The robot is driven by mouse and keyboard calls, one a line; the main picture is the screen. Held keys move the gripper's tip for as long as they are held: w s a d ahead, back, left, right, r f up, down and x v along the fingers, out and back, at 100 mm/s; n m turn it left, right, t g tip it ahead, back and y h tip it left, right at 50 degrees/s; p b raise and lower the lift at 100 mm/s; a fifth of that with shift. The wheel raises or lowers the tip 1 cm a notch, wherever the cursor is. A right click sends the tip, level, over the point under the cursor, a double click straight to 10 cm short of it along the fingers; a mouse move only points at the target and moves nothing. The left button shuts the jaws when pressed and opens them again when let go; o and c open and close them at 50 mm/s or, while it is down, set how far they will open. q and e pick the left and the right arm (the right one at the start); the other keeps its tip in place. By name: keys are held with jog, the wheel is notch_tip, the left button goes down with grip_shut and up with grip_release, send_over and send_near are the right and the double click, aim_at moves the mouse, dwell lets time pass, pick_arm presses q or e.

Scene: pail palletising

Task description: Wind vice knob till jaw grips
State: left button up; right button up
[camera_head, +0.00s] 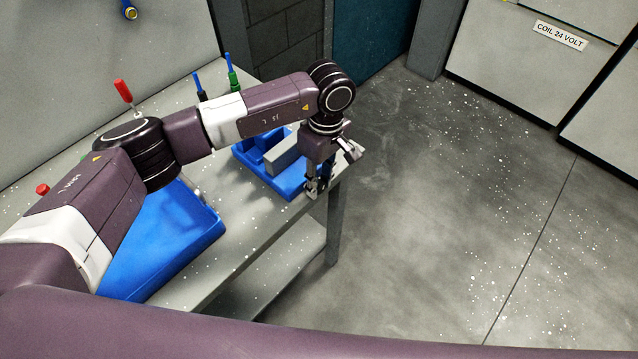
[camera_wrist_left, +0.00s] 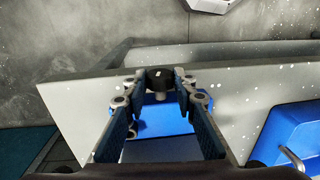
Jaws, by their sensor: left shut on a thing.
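The blue vice (camera_head: 288,182) with a grey jaw block (camera_head: 285,154) sits at the right end of the workbench (camera_head: 240,262). In the left wrist view the vice (camera_wrist_left: 163,120) shows between my fingers. The black knob (camera_wrist_left: 160,77) is between the fingertips of my left gripper (camera_wrist_left: 158,84), at the bench's edge. My left gripper (camera_head: 318,185) is shut on the knob, its arm reaching over the bench. In the head view the gripper hides most of the knob. Whether the jaw touches anything cannot be told. My right gripper is not in view.
A blue case (camera_head: 165,240) lies on the bench, under my left arm. A red-handled tool (camera_head: 123,90) and blue- and green-handled tools (camera_head: 232,72) stand along the back. The floor right of the bench (camera_head: 450,220) is clear. Cabinets (camera_head: 530,60) stand at the far right.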

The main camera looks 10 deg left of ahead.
pick_arm(q)
jog(key=o, duration=1.2)
jog(key=shift+c, duration=0.2)
jog(key=shift+r, duration=0.1)
notch_tip(320, 180, up, 12)
jog(key=shift+w+d, duration=0.3)
jog(key=shift+w, duration=0.15)
